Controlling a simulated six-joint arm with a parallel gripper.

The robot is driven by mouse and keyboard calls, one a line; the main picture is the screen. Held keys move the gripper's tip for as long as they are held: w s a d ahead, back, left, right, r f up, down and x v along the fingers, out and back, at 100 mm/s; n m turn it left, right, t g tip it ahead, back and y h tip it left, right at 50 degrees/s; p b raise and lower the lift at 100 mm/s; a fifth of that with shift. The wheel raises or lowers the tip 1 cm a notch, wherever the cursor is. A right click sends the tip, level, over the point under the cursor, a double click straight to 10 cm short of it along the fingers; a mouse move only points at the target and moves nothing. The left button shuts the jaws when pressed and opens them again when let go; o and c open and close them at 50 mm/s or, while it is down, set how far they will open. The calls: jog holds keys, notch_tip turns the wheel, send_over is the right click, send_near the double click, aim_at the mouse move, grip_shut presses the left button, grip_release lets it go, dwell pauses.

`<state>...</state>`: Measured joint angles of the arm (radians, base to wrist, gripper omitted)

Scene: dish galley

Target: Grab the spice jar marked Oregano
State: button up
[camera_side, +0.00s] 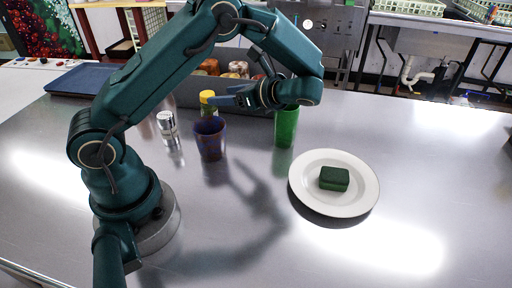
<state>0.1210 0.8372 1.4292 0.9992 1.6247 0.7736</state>
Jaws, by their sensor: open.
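Several jars with brown, orange and pale tops (238,67) stand in a grey box (189,95) at the back of the counter, partly hidden by my arm. Their labels are too small to read, so I cannot tell which is Oregano. A small clear jar with a silver lid (166,123) stands apart to the left, also with no readable label. A bottle with a yellow cap (208,97) stands behind a dark purple cup (210,143). My gripper (222,97) is open, pointing left above the counter, just right of the yellow cap in the picture. Nothing shows between its fingers.
A green cup (286,128) stands just right of and below my gripper. A white plate (366,192) with a dark green sponge (334,178) lies to the right. A dark blue tray (85,78) lies at back left. The front and right counter are clear.

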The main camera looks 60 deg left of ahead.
aim_at(201, 98)
jog(key=shift+f+x, duration=0.1)
jog(key=shift+x, duration=2.7)
jog(key=shift+f+x, duration=0.15)
jog(key=shift+x, duration=2.65)
jog(key=shift+w+d, duration=0.1)
jog(key=shift+w, duration=0.1)
grip_shut()
